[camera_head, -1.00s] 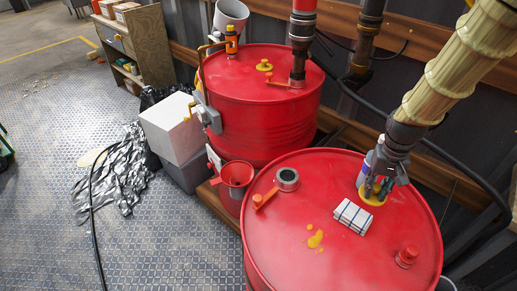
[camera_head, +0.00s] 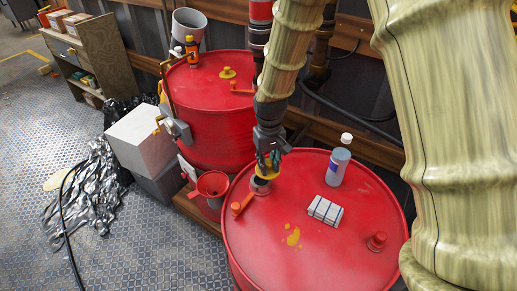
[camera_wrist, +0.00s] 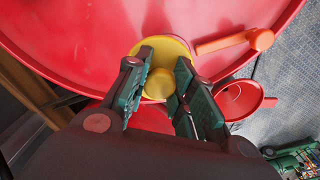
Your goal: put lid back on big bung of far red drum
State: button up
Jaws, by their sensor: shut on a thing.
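My gripper (camera_head: 270,160) is shut on a yellow lid (camera_head: 267,175), a round disc with a knob; the wrist view shows the knob between the fingers and the lid (camera_wrist: 173,52) beyond them. The lid is over or just above a grey ring-shaped bung opening (camera_head: 260,187) on the nearer red drum (camera_head: 262,235). I cannot tell if they touch. The lid hides most of the opening in the wrist view. An orange-handled tool (camera_head: 241,204) lies beside it. The farther red drum (camera_head: 222,125) has a small yellow cap (camera_head: 228,73) on top.
On the nearer drum are a white-capped bottle (camera_head: 338,167), a striped cloth (camera_head: 325,210), a red cap (camera_head: 377,242) and an orange spill (camera_head: 293,236). A red funnel (camera_head: 212,186) stands left of the drum.

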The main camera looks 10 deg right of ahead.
jog(key=shift+w+a+r+n+p, duration=0.25)
jog(key=shift+a+r+n+p, duration=0.25)
jog(key=shift+r+p, duration=0.4)
jog(key=shift+w+a+p, duration=0.15)
jog(key=shift+a+p, duration=0.25)
jog(key=shift+a, duration=0.05)
jog(key=shift+f+b, duration=1.8)
jog(key=shift+f, duration=0.55)
jog(key=shift+f+b, duration=0.3)
jog(key=shift+f, duration=0.6)
jog(key=shift+p, duration=0.4)
jog(key=shift+f+p, duration=0.15)
jog(key=shift+p, duration=0.2)
